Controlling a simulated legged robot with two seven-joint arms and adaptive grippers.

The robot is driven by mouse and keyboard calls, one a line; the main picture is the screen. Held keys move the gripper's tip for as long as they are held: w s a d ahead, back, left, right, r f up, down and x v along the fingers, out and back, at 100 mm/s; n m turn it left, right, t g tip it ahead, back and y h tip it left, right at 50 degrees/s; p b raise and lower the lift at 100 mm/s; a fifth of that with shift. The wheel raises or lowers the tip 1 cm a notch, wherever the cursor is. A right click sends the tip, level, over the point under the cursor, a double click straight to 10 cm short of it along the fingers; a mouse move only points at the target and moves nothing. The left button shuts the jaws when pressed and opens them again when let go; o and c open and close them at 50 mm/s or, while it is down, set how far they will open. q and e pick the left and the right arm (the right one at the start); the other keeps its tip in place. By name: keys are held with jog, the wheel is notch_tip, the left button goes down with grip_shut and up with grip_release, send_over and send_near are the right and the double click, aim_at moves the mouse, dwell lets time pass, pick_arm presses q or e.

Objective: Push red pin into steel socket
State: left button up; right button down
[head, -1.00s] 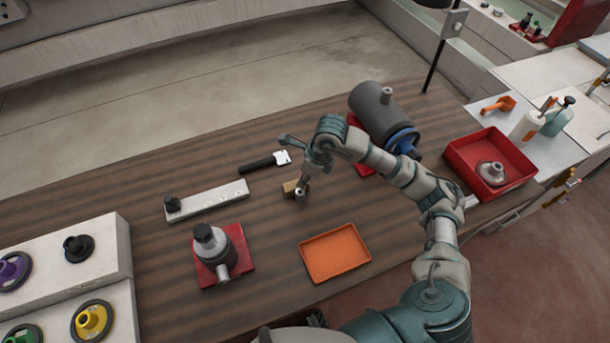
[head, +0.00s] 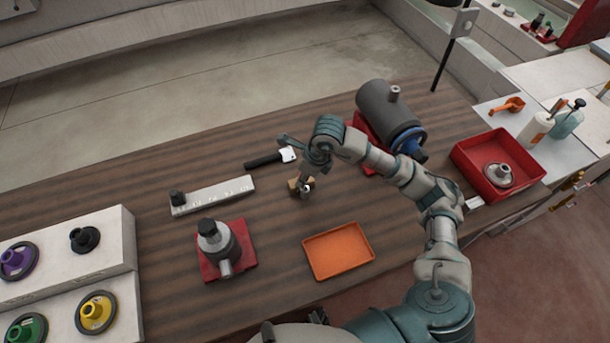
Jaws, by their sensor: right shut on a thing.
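My right gripper (head: 305,188) reaches in from the right and points down at the middle of the wooden bench. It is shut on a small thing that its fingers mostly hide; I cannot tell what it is. A small tan block (head: 293,186) shows right beside the fingers. I cannot make out a red pin. A grey metal cylinder (head: 217,249) with a dark cap and a side tube stands upright on a red plate, left of the gripper; I cannot tell whether it is the steel socket. My left gripper is not in view.
An orange tray (head: 338,268) lies empty in front of the gripper. A pale bar (head: 220,194) with a black knob and a black-handled tool (head: 264,160) lie to the left. A red bin (head: 468,160) is at right.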

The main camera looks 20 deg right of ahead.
jog(key=shift+a+f+b, duration=0.35)
jog(key=shift+f+b, duration=0.45)
jog(key=shift+f, duration=0.1)
jog(key=shift+a+f+b, duration=0.3)
jog(key=shift+a+f, duration=0.1)
jog(key=shift+a, duration=0.1)
jog(key=shift+d+f+b, duration=0.25)
jog(key=shift+f+b, duration=0.1)
jog(key=shift+f, duration=0.05)
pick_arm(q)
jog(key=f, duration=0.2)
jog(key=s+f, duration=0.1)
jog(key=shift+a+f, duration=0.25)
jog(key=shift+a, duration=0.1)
pick_arm(e)
jog(key=shift+f, duration=0.15)
jog(key=shift+f, duration=0.1)
jog(key=c, duration=0.9)
grip_release()
jog(key=shift+a, duration=0.1)
jog(key=shift+o, duration=0.2)
